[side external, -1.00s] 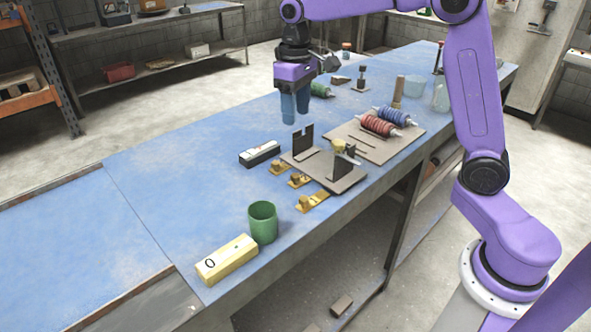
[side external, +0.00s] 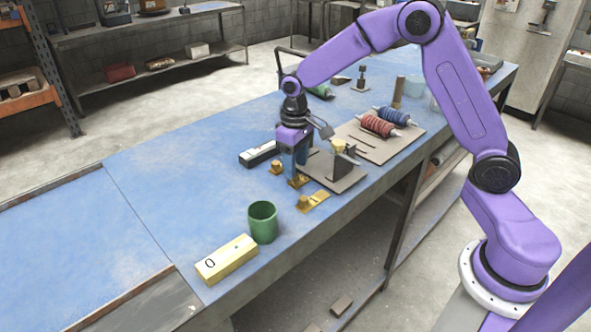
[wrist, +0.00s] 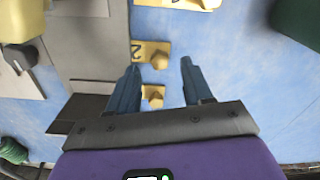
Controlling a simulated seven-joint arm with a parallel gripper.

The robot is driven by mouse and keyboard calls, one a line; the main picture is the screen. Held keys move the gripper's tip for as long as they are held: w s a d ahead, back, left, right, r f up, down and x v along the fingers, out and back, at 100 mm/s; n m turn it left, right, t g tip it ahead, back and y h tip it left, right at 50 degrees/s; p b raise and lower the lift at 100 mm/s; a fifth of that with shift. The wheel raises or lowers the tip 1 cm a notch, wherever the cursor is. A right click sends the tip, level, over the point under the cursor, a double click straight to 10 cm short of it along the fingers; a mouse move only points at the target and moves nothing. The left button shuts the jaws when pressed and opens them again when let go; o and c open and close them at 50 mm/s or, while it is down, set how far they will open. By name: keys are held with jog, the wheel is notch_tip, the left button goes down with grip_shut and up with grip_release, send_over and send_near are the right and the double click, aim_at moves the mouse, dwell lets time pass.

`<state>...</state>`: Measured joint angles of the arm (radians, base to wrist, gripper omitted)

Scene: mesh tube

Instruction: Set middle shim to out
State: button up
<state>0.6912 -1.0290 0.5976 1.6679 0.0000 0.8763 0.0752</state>
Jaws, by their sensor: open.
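Three brass shims with raised knobs lie in a row along the left edge of a grey-brown fixture plate (side external: 342,180). The middle shim (side external: 298,182), marked 2 in the wrist view (wrist: 148,51), has its plate end at the fixture's edge. The near shim (side external: 314,202) and the far shim (side external: 276,167) lie on either side of it. My gripper (side external: 294,173) is open and low over the middle shim. In the wrist view its blue fingertips (wrist: 160,67) stand on either side of the middle knob's line; contact cannot be told. My gripper hides part of the fixture.
A black-and-white block (side external: 259,154) lies behind the far shim. A green cup (side external: 263,222) and a cream box (side external: 227,260) stand near the front. A board (side external: 362,146) with red and blue rollers lies right of the fixture. The blue bench at left is clear.

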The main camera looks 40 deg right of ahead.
jog(key=shift+f, duration=1.35)
grip_shut()
jog(key=shift+a, duration=2.55)
grip_release()
notch_tip(320, 180, up, 18)
jog(key=shift+f, duration=0.25)
